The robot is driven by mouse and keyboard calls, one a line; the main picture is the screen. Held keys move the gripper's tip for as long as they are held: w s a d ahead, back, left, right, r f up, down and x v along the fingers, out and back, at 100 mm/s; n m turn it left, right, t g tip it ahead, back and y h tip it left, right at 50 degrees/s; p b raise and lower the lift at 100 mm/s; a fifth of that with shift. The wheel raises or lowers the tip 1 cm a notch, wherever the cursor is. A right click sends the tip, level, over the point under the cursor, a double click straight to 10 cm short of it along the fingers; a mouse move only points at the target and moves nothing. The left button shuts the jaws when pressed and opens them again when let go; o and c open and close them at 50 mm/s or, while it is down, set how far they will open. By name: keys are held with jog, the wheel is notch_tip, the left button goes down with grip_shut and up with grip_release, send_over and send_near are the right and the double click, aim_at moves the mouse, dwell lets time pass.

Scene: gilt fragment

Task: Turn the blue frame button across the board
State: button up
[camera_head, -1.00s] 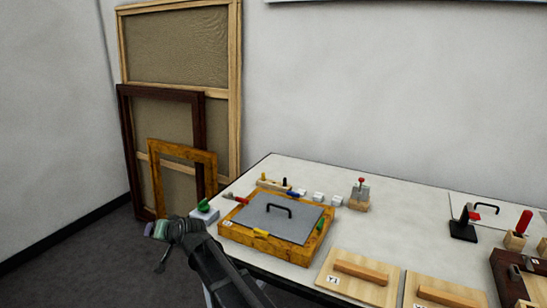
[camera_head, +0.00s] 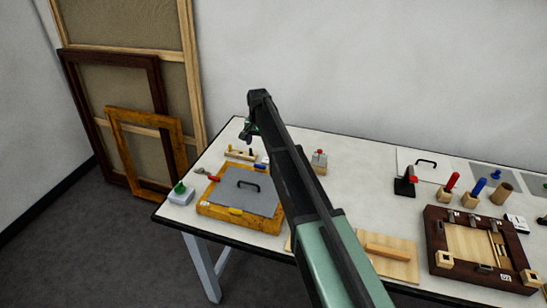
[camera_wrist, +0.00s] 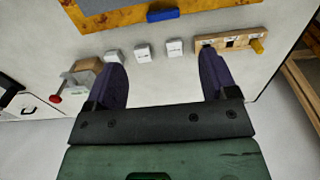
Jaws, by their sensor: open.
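The gilt frame (camera_head: 222,212) lies on the table with a grey board (camera_head: 235,198) in it, which carries a black handle (camera_head: 249,185). The blue frame button (camera_wrist: 163,15) shows at the top of the wrist view, lying lengthwise along the gilt frame bar (camera_wrist: 118,20). A yellow button (camera_head: 236,211) sits on the near bar. My gripper (camera_wrist: 162,74) is open and empty, its fingers apart from the blue button over bare table; in the head view it is at the far table edge (camera_head: 250,132).
White blocks (camera_wrist: 143,53), a wooden rack with a yellow peg (camera_wrist: 235,41) and a red-knobbed wooden block (camera_head: 319,162) stand behind the frame. A green-topped block (camera_head: 180,190) is at the left. A dark wooden frame (camera_head: 480,275) lies at the right.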

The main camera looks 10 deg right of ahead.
aim_at(260, 167)
jog(key=f+b, duration=1.1)
jog(key=shift+a+f, duration=0.1)
jog(key=shift+a, duration=0.15)
jog(key=shift+r, duration=0.2)
jog(key=shift+c, duration=0.2)
jog(key=c, duration=0.9)
